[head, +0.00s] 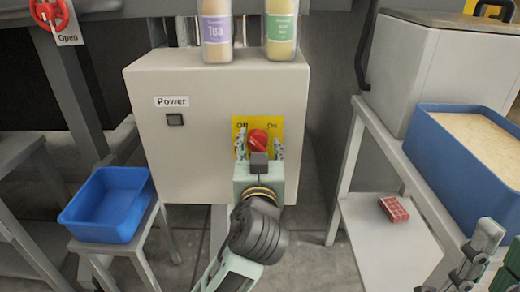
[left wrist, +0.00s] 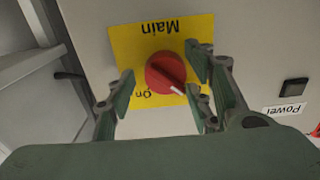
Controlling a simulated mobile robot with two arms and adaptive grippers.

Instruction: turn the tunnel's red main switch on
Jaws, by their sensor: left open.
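The red main switch (head: 257,138) is a round knob on a yellow plate (head: 238,124) marked Off and On, on the front of a pale cabinet (head: 200,130). In the left wrist view the knob (left wrist: 166,72) appears upside down, and its white mark points away from "On", toward the other side.
The Power lamp (head: 175,120) on the cabinet is dark. Two bottles, purple-labelled (head: 216,30) and green-labelled (head: 281,32), stand on top.

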